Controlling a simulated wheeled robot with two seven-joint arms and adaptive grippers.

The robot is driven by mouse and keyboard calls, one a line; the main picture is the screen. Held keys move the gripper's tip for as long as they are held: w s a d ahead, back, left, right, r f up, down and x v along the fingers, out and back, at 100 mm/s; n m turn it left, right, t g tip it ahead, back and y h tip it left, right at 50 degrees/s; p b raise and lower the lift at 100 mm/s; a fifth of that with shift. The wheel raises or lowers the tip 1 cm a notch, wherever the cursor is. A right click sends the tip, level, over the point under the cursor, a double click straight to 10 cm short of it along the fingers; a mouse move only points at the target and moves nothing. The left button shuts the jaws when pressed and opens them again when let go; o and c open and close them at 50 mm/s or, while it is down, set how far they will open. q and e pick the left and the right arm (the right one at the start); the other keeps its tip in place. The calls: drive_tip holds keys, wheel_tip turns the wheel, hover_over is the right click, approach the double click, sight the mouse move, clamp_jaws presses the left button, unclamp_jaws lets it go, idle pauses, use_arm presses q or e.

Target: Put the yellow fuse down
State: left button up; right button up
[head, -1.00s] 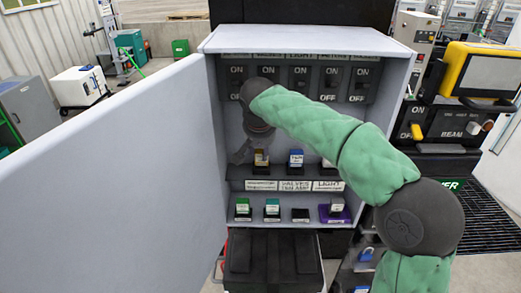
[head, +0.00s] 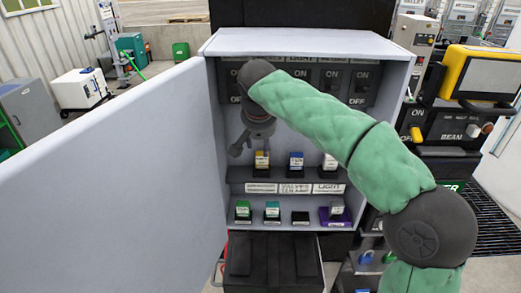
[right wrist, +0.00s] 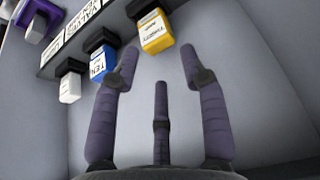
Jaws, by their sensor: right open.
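The yellow fuse (head: 262,160) stands upright in a dark holder at the left end of the cabinet's upper fuse row. In the right wrist view the yellow fuse (right wrist: 156,38) is in its black holder, just beyond my fingertips. My right gripper (right wrist: 159,72) is open, its fingers spread with nothing between them. In the head view my right gripper (head: 238,148) hangs just left of and above the yellow fuse, partly hidden by its own wrist. My left gripper is not in view.
A blue fuse (head: 296,160) and a white fuse (head: 329,163) stand to the right in the same row. Below are green (head: 243,209), teal (head: 272,209) and purple-based (head: 336,210) pieces and an empty black holder (head: 300,216). The open cabinet door (head: 110,170) blocks the left.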

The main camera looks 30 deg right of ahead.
drive_tip(key=s+a+b, duration=0.2)
drive_tip(key=s+a, duration=0.4)
drive_tip(key=s, duration=0.4)
drive_tip(key=shift+a, duration=0.25)
drive_tip(key=shift+f, duration=0.1)
idle(0.3)
